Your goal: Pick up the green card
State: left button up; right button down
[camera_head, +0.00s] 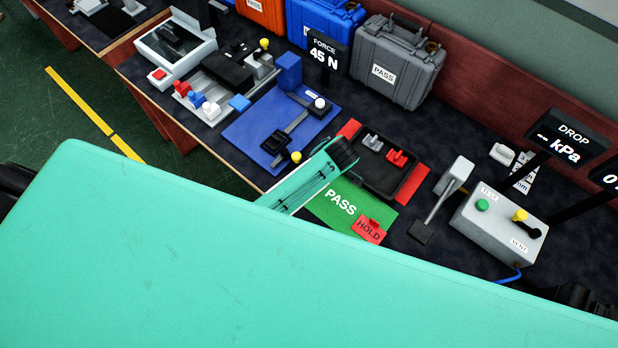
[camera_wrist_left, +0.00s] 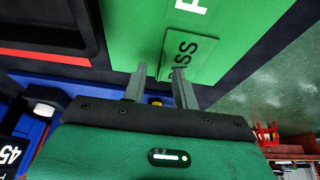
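The green card (camera_wrist_left: 196,58) with dark PASS lettering, partly visible, shows in the wrist view against the larger green mat (camera_wrist_left: 135,30). My left gripper (camera_wrist_left: 160,75) is open, with its fingertips at the card's near edge. The right finger overlaps the card in the picture; the left finger is just beside its edge. I cannot tell whether either finger touches it. In the head view the green mat (camera_head: 322,209) carries white PASS lettering and a red HOLD card (camera_head: 369,230). My left forearm covers the mat's left end, and the green card is hidden there.
A dark tray (camera_head: 378,180) with red edges lies behind the mat. A blue plate (camera_head: 245,135) with a lever fixture is to the left. A grey control box (camera_head: 497,222) and a lever stand (camera_head: 445,190) are to the right. Cases line the back.

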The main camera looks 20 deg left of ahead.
pick_arm(q)
jog(key=shift+f, duration=0.25)
grip_shut()
jog(key=shift+r, duration=0.1)
